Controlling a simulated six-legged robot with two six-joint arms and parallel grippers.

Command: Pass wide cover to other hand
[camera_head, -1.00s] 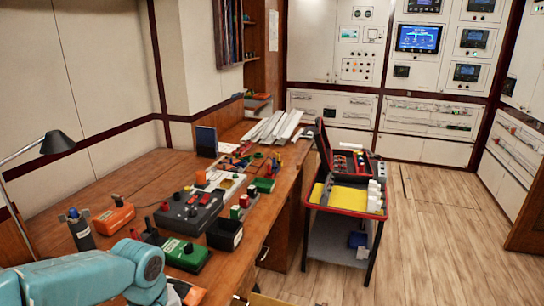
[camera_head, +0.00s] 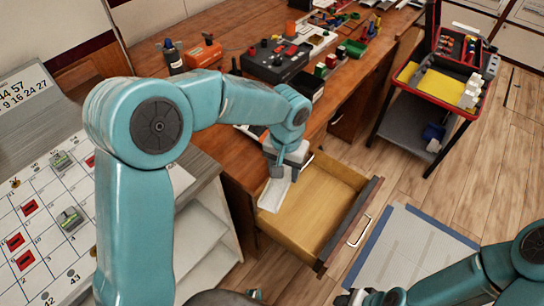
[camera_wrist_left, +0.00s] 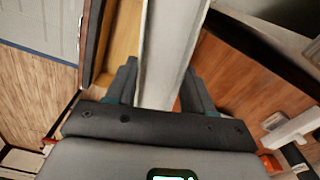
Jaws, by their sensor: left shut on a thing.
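The wide cover (camera_head: 273,196) is a long pale grey-white strip. In the head view it hangs below my left gripper (camera_head: 281,172), over the left side of the open drawer. In the left wrist view the cover (camera_wrist_left: 168,45) runs up the middle between the two dark fingers of my left gripper (camera_wrist_left: 160,90), which is shut on it. My right arm comes in at the bottom right of the head view. Its gripper (camera_head: 370,298) shows only in part at the bottom edge, apart from the cover, and its jaws cannot be made out.
An open, empty-looking wooden drawer (camera_head: 318,212) juts out below the bench (camera_head: 215,135). A panel board (camera_head: 45,215) with red and grey pieces stands at the left. A blue-edged mat (camera_head: 405,258) lies right of the drawer. A red-rimmed cart (camera_head: 470,105) stands at the right.

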